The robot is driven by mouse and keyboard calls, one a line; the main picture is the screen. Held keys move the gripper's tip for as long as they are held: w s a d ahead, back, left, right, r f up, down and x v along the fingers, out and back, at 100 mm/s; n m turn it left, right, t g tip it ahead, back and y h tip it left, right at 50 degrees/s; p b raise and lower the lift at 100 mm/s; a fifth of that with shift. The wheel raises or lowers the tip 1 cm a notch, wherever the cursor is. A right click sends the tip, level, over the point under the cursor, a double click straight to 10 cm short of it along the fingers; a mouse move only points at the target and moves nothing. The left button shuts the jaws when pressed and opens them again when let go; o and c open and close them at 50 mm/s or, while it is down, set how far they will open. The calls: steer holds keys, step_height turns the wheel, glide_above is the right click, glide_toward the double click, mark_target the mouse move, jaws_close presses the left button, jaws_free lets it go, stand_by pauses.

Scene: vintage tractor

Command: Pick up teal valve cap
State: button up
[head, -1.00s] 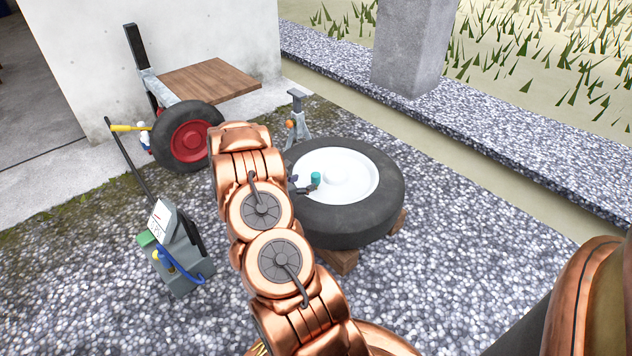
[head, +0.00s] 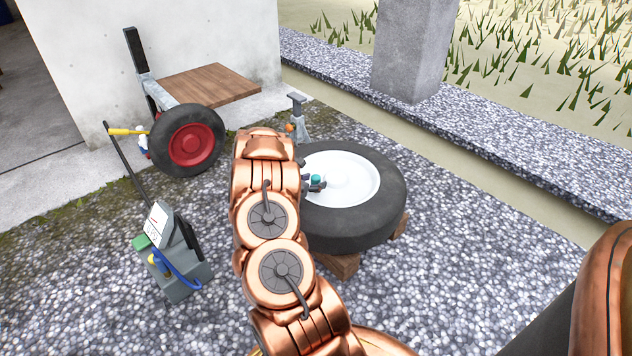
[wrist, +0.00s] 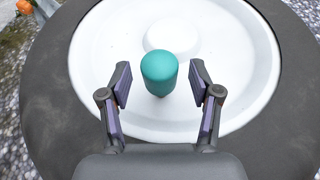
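The teal valve cap (wrist: 159,72) stands upright on the white wheel disc (wrist: 225,45), in the middle of the wrist view. My gripper (wrist: 160,84) is open, with one finger on each side of the cap and a gap between each finger and the cap. In the head view the cap (head: 316,178) shows as a small teal spot by the fingers of my gripper (head: 315,184), over the left part of the wheel disc (head: 350,185). My arm hides part of the wheel's left side there.
The black tyre (head: 375,225) lies flat on wooden blocks (head: 342,264). A jack stand (head: 298,115) stands behind it. A grey floor jack (head: 178,262) is at the left, and a red-hubbed wheel (head: 190,143) with a wooden platform (head: 208,82) is by the wall.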

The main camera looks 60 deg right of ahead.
steer(key=c, duration=0.9)
